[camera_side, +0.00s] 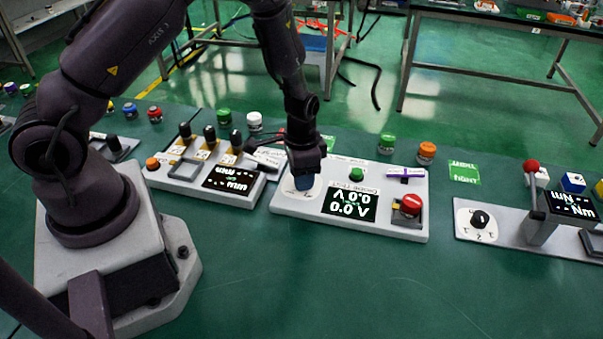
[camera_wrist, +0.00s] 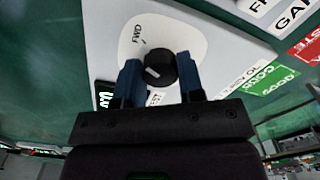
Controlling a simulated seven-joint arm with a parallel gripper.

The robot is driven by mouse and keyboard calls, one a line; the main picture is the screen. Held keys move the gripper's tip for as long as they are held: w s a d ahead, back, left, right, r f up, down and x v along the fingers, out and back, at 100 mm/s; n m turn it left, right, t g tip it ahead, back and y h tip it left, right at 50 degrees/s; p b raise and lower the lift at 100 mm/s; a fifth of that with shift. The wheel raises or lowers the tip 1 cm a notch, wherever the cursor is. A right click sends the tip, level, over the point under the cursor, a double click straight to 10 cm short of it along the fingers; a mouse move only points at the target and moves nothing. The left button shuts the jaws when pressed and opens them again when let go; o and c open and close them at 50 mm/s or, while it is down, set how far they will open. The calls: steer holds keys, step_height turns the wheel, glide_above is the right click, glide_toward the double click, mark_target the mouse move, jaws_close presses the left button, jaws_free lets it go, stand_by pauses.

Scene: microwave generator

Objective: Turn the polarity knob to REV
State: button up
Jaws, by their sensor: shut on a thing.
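The polarity knob (camera_wrist: 160,68) is a round black knob with a white pointer mark, on a white dial plate (camera_wrist: 190,40). The plate reads FWD above and left of the knob; another label below it is partly hidden by my gripper. My gripper (camera_wrist: 159,74) has its two blue fingers on either side of the knob, shut on it. In the side view my gripper (camera_side: 303,186) points down over the left end of the middle panel (camera_side: 290,205) and hides the knob there. I cannot tell exactly which label the pointer faces.
Another panel with black levers (camera_side: 210,138) stands close on the left. The green table in front is clear.

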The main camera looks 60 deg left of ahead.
steer(key=n, duration=1.2)
steer(key=shift+d, duration=0.1)
steer(key=shift+r, duration=0.1)
stand_by(0.5)
steer(key=o, duration=0.9)
step_height(320, 180, up, 13)
steer(key=shift+f, duration=0.1)
